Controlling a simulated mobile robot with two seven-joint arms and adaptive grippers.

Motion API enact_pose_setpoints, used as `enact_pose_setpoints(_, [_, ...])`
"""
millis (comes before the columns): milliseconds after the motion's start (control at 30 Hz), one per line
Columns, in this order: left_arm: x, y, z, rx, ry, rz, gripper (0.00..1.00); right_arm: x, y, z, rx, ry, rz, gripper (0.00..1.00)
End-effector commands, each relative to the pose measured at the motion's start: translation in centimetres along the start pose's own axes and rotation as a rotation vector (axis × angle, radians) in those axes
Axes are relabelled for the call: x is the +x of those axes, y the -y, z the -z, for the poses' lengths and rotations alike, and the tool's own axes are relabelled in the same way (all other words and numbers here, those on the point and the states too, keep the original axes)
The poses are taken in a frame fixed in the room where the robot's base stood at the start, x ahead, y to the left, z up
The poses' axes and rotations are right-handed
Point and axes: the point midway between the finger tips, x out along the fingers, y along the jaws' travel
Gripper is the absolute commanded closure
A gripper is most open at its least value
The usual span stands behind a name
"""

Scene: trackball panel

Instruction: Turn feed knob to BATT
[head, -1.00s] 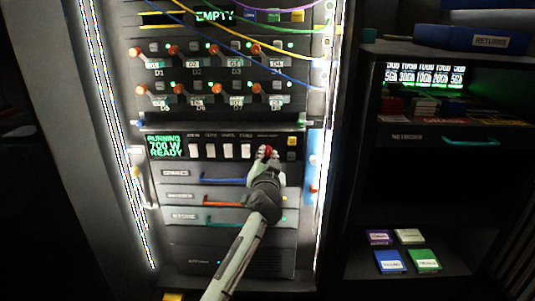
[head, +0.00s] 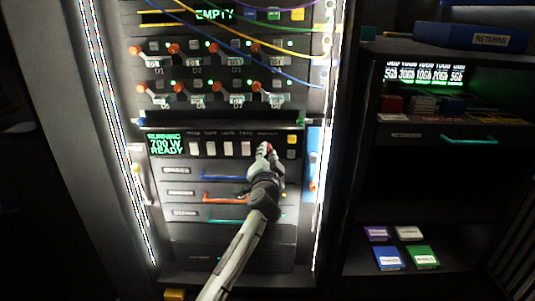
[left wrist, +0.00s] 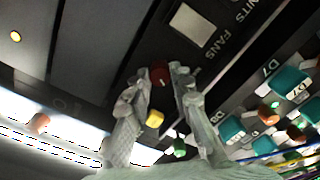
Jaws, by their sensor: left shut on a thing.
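The red knob (left wrist: 160,73), which I take for the feed knob, sits on the dark panel strip at the right end of a row of white switches. My left gripper (head: 266,149) is at this knob, its fingers on either side of it and shut on it. The fingers also show in the left wrist view (left wrist: 160,82). The knob's pointer and any BATT label cannot be read; the fingers cover much of that area in the head view. My right gripper is not in view.
A display (head: 165,144) reads RUNNING 700 W READY. A yellow button (head: 292,141) is just right of the gripper. Above are rows of orange-capped levers (head: 216,88) and hanging cables. Below are drawers with coloured handles (head: 225,196). A dark shelf unit (head: 395,215) stands right.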

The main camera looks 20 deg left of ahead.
Motion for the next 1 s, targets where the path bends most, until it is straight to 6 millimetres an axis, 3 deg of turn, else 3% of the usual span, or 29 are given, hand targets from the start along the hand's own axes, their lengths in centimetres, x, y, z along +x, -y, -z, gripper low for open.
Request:
enact_pose_setpoints(100, [0.0,0.0,0.0,0.002,0.0,0.0,1.0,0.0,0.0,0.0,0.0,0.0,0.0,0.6])
enact_pose_setpoints(133, [0.0,0.0,0.0,0.002,0.0,0.0,0.75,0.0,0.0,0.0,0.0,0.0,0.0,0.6])
enact_pose_setpoints(267, [0.0,0.0,0.0,0.001,0.0,0.0,0.59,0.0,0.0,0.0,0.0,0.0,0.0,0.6])
enact_pose_setpoints(667, [-0.7,-0.1,-0.1,-0.001,0.001,-0.002,0.58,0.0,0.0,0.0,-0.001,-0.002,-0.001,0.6])
enact_pose_setpoints(1000, [-7.4,-0.1,-0.1,-0.002,0.001,-0.003,0.58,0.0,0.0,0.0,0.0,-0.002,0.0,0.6])
